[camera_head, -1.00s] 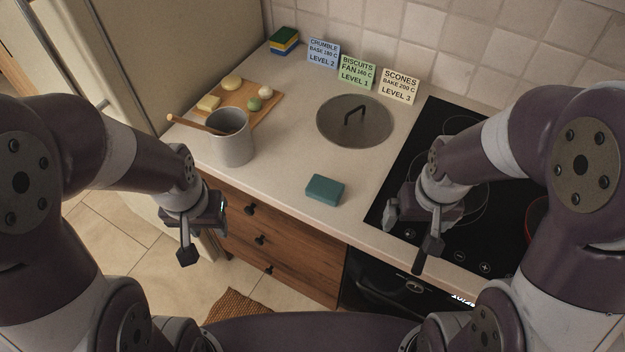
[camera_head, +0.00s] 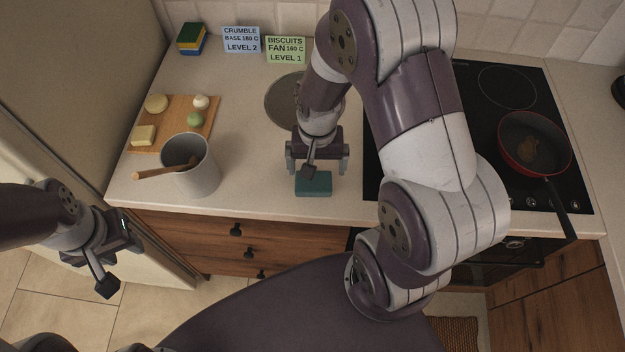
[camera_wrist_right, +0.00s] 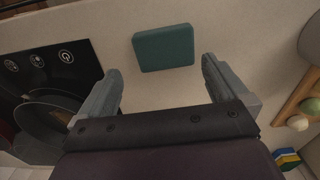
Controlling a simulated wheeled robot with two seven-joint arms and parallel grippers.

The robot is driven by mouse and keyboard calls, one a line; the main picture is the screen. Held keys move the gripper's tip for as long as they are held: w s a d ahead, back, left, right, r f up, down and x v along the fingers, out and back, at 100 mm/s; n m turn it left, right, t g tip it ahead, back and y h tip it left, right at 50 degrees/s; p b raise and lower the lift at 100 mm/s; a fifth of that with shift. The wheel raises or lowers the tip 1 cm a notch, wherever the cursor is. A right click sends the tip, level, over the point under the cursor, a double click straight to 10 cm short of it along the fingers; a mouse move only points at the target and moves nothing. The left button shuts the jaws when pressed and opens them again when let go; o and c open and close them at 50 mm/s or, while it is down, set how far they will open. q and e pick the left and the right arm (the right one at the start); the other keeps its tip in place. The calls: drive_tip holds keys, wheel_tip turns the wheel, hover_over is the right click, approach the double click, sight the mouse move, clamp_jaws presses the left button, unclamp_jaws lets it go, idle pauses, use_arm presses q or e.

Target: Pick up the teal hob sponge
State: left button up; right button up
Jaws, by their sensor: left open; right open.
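The teal hob sponge (camera_head: 314,185) lies flat on the pale worktop, left of the black hob, near the front edge. It also shows whole in the right wrist view (camera_wrist_right: 163,48), beyond the fingertips and roughly between their lines. My right gripper (camera_head: 317,166) is open above the sponge, its fingers spread to either side. In the right wrist view the open fingers (camera_wrist_right: 160,75) hold nothing, and the sponge looks apart from them. My left gripper (camera_head: 112,258) is open and empty, off the worktop's front at the left.
A metal lid (camera_head: 281,103) is partly hidden by my right arm. A red pan (camera_head: 535,140) sits on the hob (camera_head: 472,75).

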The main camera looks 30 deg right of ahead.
sight(314, 183)
drive_tip(key=shift+w+a+f, duration=0.2)
drive_tip(key=shift+f, duration=0.4)
drive_tip(key=shift+w+a+f, duration=0.15)
drive_tip(key=shift+w+f, duration=0.05)
drive_tip(key=shift+f, duration=0.35)
wheel_tip(314, 183, down, 3)
drive_tip(key=shift+d+p, duration=0.15)
drive_tip(key=shift+p, duration=0.3)
drive_tip(key=shift+d+f, duration=0.15)
drive_tip(key=shift+f, duration=0.25)
use_arm(q)
drive_tip(key=shift+w+a+r, duration=0.15)
drive_tip(key=shift+w+r, duration=0.05)
drive_tip(key=shift+r, duration=0.2)
use_arm(e)
drive_tip(key=shift+w, duration=0.1)
drive_tip(key=c, duration=0.7)
drive_tip(key=shift+c, duration=0.2)
drive_tip(key=shift+r, duration=0.15)
